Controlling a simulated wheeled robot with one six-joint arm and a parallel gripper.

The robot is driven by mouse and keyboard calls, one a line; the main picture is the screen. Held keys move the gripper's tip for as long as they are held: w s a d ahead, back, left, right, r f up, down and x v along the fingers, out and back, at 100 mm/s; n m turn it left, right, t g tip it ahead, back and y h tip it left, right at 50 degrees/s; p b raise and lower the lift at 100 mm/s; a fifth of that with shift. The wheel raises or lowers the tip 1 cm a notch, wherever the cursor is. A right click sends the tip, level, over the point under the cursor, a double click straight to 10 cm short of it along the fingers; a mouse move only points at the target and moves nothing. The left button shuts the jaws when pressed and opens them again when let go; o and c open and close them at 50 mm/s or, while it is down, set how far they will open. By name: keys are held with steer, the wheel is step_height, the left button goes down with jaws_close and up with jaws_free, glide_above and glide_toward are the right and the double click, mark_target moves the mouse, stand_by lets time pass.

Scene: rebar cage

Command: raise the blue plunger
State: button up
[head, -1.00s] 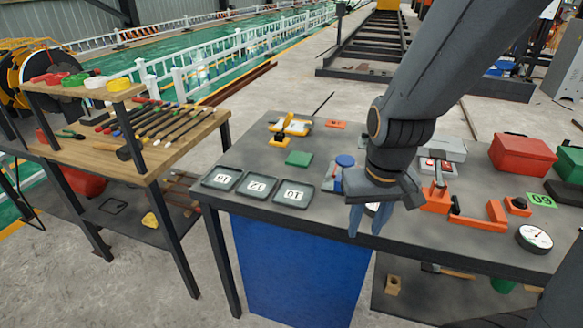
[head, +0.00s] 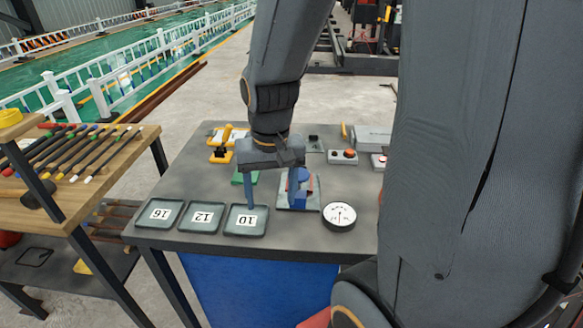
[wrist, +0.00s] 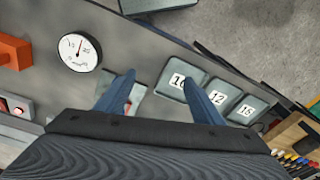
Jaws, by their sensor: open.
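The blue plunger (head: 301,188) stands on a small pale plate with a red part, near the front middle of the grey table. It is partly covered by my gripper's right finger in the head view. The pale plate (wrist: 136,92) shows beside the left finger, and I cannot make out the plunger there. Whether the finger touches the plunger I cannot tell.
Trays marked 16 (head: 160,214), 12 (head: 202,216) and 10 (head: 246,220) line the front edge. A round dial gauge (head: 339,215) sits right of the plate. A yellow-handled item (head: 221,150) and a button box (head: 343,156) stand behind. A tool table (head: 80,170) is at left.

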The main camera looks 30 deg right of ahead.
steer(key=w+d+r+m, duration=0.1)
steer(key=d+m, duration=0.2)
steer(key=w+d+r+m, duration=0.2)
steer(key=d+m, duration=0.1)
steer(key=w+d+r+m, duration=0.1)
steer(key=d+r+m, duration=0.1)
steer(key=d+m, duration=0.1)
steer(key=shift+w+d+r+m+g+p, duration=0.25)
steer(key=shift+w+m+g+p, duration=0.15)
steer(key=shift+m, duration=0.2)
steer(key=shift+d+r+m, duration=0.1)
steer(key=shift+d+m, duration=0.2)
steer(key=shift+m, duration=0.1)
steer(key=shift+w+d+f, duration=0.1)
steer(key=shift+f, duration=0.1)
steer(key=shift+f+p, duration=0.75)
steer(key=shift+f, duration=2.85)
